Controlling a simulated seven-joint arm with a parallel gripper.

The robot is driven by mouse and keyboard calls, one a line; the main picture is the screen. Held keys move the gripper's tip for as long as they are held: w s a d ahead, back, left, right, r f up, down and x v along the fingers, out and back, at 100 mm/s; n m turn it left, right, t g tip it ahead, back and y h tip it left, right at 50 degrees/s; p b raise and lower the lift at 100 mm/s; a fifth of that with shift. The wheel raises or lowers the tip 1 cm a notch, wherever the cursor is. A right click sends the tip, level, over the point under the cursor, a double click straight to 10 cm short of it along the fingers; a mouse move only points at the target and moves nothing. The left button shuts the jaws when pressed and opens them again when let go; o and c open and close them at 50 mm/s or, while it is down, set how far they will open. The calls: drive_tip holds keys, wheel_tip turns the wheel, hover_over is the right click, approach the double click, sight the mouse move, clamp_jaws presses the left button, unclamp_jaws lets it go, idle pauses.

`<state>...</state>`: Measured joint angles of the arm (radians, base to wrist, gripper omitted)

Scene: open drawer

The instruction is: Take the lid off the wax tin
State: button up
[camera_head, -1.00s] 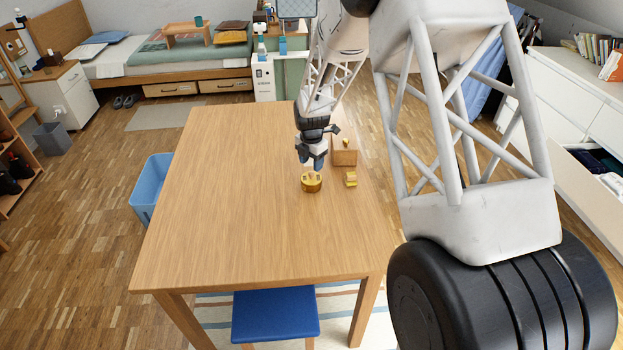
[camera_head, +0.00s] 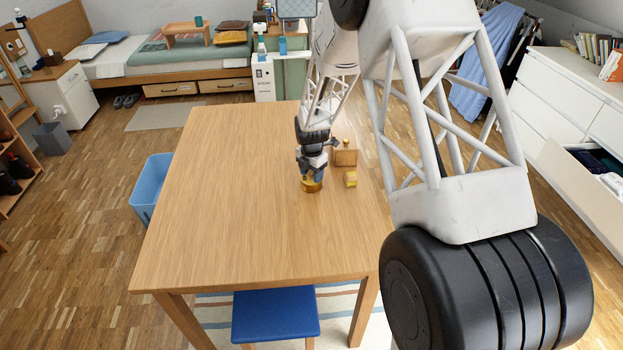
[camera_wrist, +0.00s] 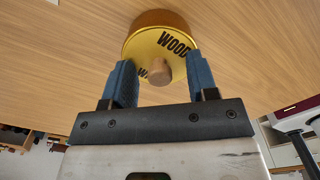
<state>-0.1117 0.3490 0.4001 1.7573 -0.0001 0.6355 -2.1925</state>
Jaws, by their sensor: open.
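The wax tin (camera_head: 312,186) is a round yellow tin standing on the wooden table (camera_head: 230,210). In the wrist view its yellow lid (camera_wrist: 172,45) has black lettering that reads "WOOD" and a round wooden knob (camera_wrist: 159,71) near the middle. My gripper (camera_head: 313,173) is directly over the tin, pointing down. In the wrist view my gripper (camera_wrist: 160,75) is open, with one blue finger on each side of the knob and a gap to it on both sides. The fingers cover parts of the lid's edge.
A small yellow object (camera_head: 350,179) stands right of the tin. A brown wooden box (camera_head: 345,157) with a small knob-like piece on top is behind it. The table's left and front areas are clear. A blue stool (camera_head: 275,313) is at the front.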

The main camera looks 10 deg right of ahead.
sight(312, 174)
idle(0.4)
clamp_jaws()
drive_tip(key=shift+r, duration=0.15)
drive_tip(key=shift+r, duration=1.4)
drive_tip(key=shift+s+r, duration=0.2)
drive_tip(key=shift+r, duration=0.1)
drive_tip(key=s+d+r, duration=0.1)
drive_tip(key=s, duration=1.4)
drive_tip(key=shift+s+d+r, duration=0.15)
drive_tip(key=shift+s+d, duration=0.1)
drive_tip(key=shift+d, duration=0.1)
